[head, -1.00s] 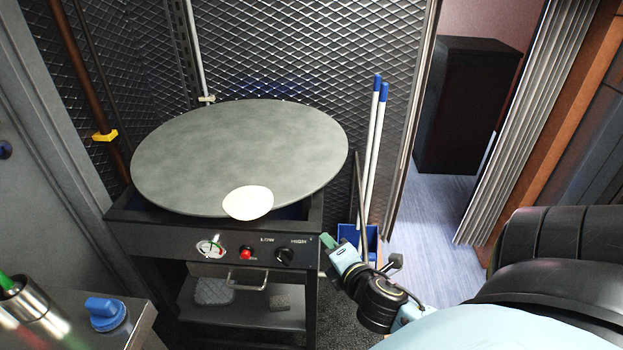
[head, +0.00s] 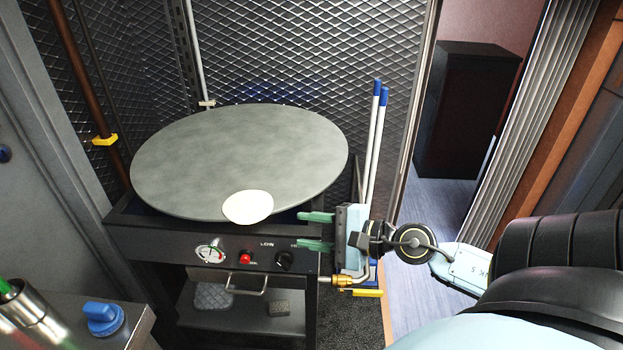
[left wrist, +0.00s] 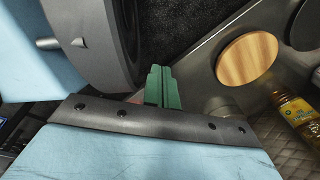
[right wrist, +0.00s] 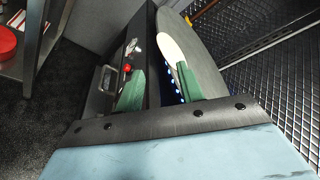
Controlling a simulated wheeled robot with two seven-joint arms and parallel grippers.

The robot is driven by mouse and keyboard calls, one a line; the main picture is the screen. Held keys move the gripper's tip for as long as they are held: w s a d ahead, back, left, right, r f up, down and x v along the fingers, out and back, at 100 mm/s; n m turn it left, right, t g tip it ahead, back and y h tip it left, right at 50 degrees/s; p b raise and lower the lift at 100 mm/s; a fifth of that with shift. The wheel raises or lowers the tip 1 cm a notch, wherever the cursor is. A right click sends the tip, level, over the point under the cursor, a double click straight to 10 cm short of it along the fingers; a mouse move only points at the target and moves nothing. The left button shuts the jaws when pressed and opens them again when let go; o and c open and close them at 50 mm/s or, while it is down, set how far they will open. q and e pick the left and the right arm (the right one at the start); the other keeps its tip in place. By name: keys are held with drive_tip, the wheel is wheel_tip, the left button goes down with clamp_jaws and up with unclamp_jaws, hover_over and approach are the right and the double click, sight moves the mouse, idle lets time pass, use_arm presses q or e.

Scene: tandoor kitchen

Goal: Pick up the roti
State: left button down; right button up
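The roti (head: 248,207) is a pale, flat round lying at the front edge of the large grey griddle plate (head: 230,150), partly overhanging it. It also shows in the right wrist view (right wrist: 172,38) beyond the fingers. My right gripper (head: 300,230) is open and empty, right of the roti and slightly lower, by the stove's front right corner. Its green fingers point left, one above the other, apart from the roti. My left gripper (left wrist: 161,68) shows only in the left wrist view, its green fingers together with nothing between them.
The stove's front panel (head: 225,250) has a red knob, a black knob and a handle below. Blue-topped poles (head: 373,140) stand right of the stove. A steel counter with a blue-capped item (head: 103,318) is at lower left. The left wrist view shows a round wooden board (left wrist: 246,60) and a bottle (left wrist: 297,118).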

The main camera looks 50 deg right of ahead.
sight(246, 222)
use_arm(q)
drive_tip(key=shift+d, duration=0.15)
